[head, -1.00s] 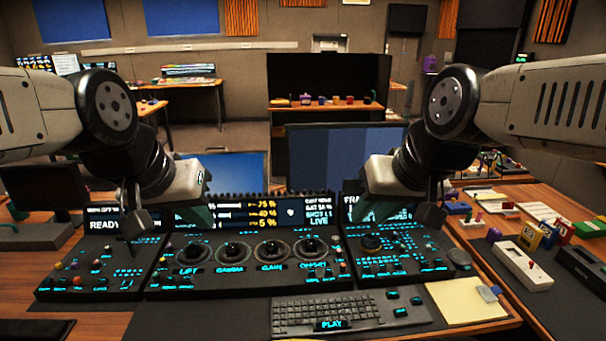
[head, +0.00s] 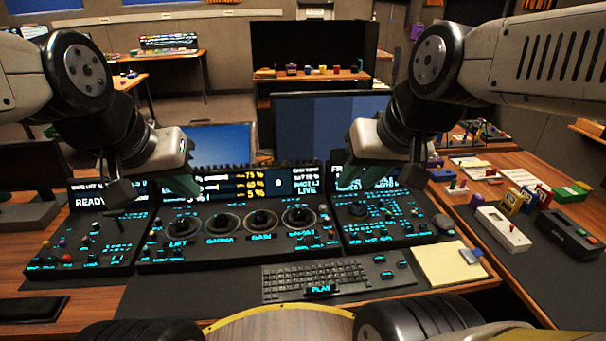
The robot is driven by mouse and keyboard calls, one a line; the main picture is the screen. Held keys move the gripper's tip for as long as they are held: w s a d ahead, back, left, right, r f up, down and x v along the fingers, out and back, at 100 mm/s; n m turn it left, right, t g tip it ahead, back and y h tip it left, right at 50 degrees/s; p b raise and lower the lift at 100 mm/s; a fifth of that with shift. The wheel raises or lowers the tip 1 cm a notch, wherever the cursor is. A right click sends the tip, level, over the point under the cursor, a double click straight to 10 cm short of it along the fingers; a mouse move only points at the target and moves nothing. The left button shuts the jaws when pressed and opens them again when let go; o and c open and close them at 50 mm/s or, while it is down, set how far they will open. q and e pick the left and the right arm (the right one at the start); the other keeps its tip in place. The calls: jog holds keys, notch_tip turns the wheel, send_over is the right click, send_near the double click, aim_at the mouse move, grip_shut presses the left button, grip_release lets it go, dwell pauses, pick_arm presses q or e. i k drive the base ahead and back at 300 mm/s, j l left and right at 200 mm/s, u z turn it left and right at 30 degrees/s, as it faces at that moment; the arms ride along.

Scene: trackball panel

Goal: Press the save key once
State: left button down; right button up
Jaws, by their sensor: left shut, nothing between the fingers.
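The control panel (head: 240,262) spans the desk, with cyan-lit keys and labels on its dark surface. I cannot make out which key is the save key, because most labels are too small to read. My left gripper (head: 181,185) is shut and empty, above the panel's left part in front of the screens. My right gripper (head: 376,177) hangs above the panel's right section, in front of the right screen. Its fingertips are not clear enough to show whether it is open. Neither gripper is seen touching a key.
Several trackballs (head: 260,223) sit in a row. A keyboard (head: 315,280) lies in front, with a yellow notepad (head: 447,264) to its right. A white device (head: 503,230) and small coloured boxes stand on the right desk. Monitors stand behind the panel.

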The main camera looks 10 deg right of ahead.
aim_at(384, 275)
jog(key=l+z, duration=0.15)
jog(key=z, duration=0.3)
jog(key=l+z, duration=0.2)
jog(key=z, duration=0.3)
